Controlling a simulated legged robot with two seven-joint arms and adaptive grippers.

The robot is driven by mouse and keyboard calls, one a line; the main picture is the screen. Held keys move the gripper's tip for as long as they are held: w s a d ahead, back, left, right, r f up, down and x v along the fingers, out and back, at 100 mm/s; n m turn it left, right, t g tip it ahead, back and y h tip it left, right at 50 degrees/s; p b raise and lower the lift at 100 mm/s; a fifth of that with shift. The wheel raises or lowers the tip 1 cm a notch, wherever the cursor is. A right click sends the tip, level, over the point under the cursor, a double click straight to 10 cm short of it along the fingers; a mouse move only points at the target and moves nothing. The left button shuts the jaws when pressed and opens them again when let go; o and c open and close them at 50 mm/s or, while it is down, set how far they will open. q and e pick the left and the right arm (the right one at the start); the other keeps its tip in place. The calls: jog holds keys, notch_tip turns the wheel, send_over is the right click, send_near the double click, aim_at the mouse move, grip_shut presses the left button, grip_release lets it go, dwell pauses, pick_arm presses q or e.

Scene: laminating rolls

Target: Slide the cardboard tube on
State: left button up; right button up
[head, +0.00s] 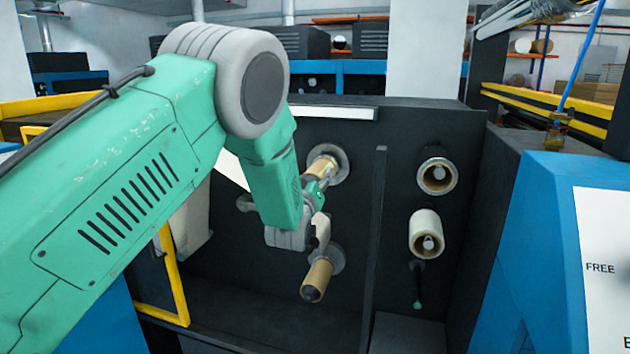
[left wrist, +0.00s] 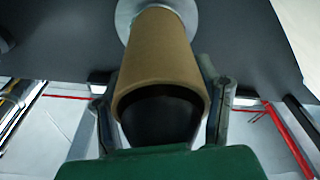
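In the left wrist view a brown cardboard tube (left wrist: 165,60) lies between the two fingers of my left gripper (left wrist: 165,115). The fingers stand close against both sides, and its open near end looks dark inside. Its far end is at a pale round flange (left wrist: 135,8). In the head view my left gripper (head: 318,212) is at the dark panel, between an upper tan tube (head: 321,167) and a lower tan tube (head: 318,275) with a dark end. The arm and gripper hide part of this area, so which tube is held is unclear there. My right gripper is out of view.
Two more rolls, an upper brown one (head: 437,176) and a lower cream one (head: 424,230), sit right of an upright divider (head: 376,200). A yellow frame (head: 172,280) stands left. A blue machine housing (head: 540,230) stands right. Open room lies below the lower tube.

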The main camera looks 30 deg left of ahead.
pick_arm(q)
jog(key=shift+o, duration=1.1)
jog(key=shift+w, duration=0.1)
jog(key=shift+f, duration=0.1)
jog(key=shift+s, duration=0.35)
jog(key=v, duration=1.1)
jog(key=s+d+f+m+g+h+b, duration=0.15)
jog(key=s+f+g, duration=0.5)
jog(key=f, duration=0.75)
jog(key=s+d+f+m+g+h+b, duration=0.1)
jog(key=s+d+f+m+g+h, duration=0.2)
jog(key=s+f, duration=0.9)
jog(key=s+d+f+m+g+b, duration=0.1)
jog(key=s+d+f+m+g, duration=0.1)
jog(key=s+f+g, duration=0.2)
jog(key=s+d+f+m+g+h, duration=0.1)
jog(key=s+f+g, duration=0.3)
jog(key=s+f, duration=0.6)
jog(key=s+d+m, duration=0.1)
jog(key=s, duration=0.6)
jog(key=shift+f+g+b, duration=0.25)
jog(key=shift+g+b, duration=0.1)
